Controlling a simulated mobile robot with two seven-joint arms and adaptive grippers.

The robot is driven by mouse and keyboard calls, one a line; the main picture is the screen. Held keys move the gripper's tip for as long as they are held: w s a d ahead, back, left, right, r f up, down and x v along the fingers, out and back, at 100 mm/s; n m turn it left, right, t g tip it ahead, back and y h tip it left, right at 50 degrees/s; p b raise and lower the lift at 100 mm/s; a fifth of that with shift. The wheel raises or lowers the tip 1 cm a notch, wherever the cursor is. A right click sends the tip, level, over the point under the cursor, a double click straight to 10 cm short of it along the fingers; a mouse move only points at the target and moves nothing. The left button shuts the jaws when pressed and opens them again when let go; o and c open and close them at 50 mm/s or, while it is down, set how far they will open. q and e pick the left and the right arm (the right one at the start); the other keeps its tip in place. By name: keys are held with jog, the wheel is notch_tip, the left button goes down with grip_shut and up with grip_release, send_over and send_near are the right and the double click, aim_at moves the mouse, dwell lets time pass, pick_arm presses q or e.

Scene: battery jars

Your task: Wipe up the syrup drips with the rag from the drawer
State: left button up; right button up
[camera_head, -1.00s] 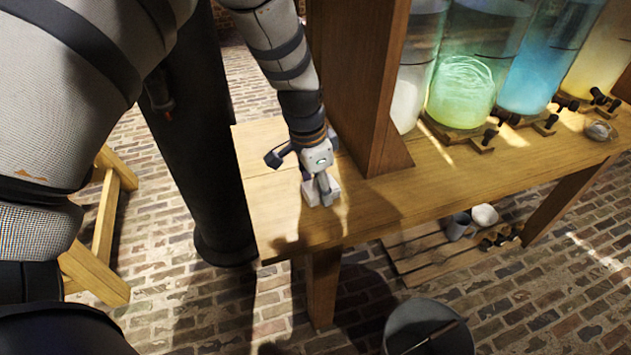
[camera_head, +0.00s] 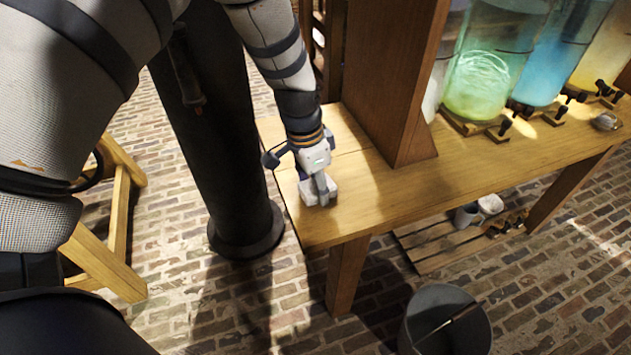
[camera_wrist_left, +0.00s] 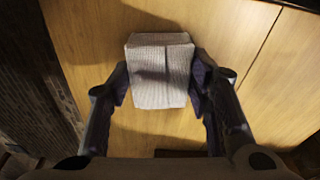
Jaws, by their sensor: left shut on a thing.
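My left gripper (camera_head: 319,188) points down at the left end of the wooden bench (camera_head: 290,207). It is shut on a folded whitish rag (camera_head: 308,194), which is at the bench top. In the left wrist view the rag (camera_wrist_left: 158,72) sits between the two dark fingers (camera_wrist_left: 160,90), with wood boards right under or around it. I cannot make out syrup drips on the bench. My right gripper does not show.
A thick wooden post (camera_head: 385,90) rises from the bench just right of my left gripper. Jars of green (camera_head: 490,75) and blue (camera_head: 548,60) liquid with taps stand beyond it. A grey bucket (camera_head: 415,305) stands on the brick floor. A low slatted shelf (camera_head: 425,245) holds cups.

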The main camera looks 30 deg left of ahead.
pick_arm(q)
jog(key=r, duration=0.1)
jog(key=w+r, duration=0.1)
jog(key=r, duration=0.1)
jog(key=shift+d+r, duration=0.2)
jog(key=shift+r, duration=0.1)
jog(key=shift+s+r, duration=0.15)
jog(key=shift+r, duration=1.9)
